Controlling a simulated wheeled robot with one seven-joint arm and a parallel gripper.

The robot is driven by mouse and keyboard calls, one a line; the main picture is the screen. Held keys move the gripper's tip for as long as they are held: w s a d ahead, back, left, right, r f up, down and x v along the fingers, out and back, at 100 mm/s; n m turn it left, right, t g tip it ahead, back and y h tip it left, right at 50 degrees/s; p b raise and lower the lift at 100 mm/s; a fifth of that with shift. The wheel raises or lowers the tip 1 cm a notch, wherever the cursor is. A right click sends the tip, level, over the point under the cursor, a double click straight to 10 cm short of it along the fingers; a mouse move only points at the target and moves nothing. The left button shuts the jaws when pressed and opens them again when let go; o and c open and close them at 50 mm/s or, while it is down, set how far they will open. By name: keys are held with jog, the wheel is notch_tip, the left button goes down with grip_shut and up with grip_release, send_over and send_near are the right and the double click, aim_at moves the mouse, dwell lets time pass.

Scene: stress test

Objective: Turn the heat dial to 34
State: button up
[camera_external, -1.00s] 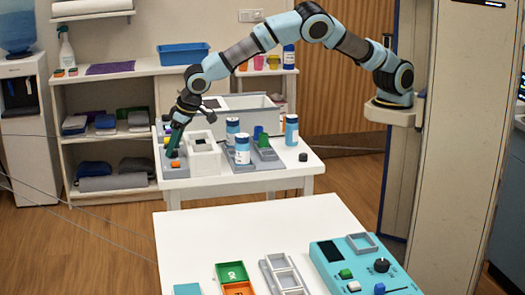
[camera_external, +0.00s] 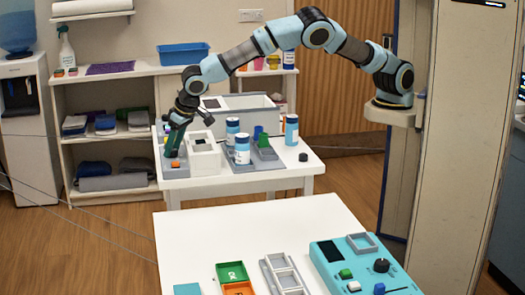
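My gripper (camera_external: 172,150) points down at the left end of the far white table. Its dark green fingers reach down to a small grey panel (camera_external: 177,172) with an orange button (camera_external: 175,165). Whatever is at the fingertips is hidden by them, and I cannot tell whether the fingers are open or shut. No dial marks or number 34 can be read. A black round knob (camera_external: 381,266) is on the teal device (camera_external: 325,268) on the near table, well away from my gripper.
A white box (camera_external: 203,158) stands close to the right of my gripper.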

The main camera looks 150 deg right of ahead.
jog(key=o, duration=0.3)
jog(key=b+v, duration=0.3)
jog(key=v, duration=0.7)
jog(key=shift+a+r, duration=0.2)
jog(key=shift+r, duration=0.15)
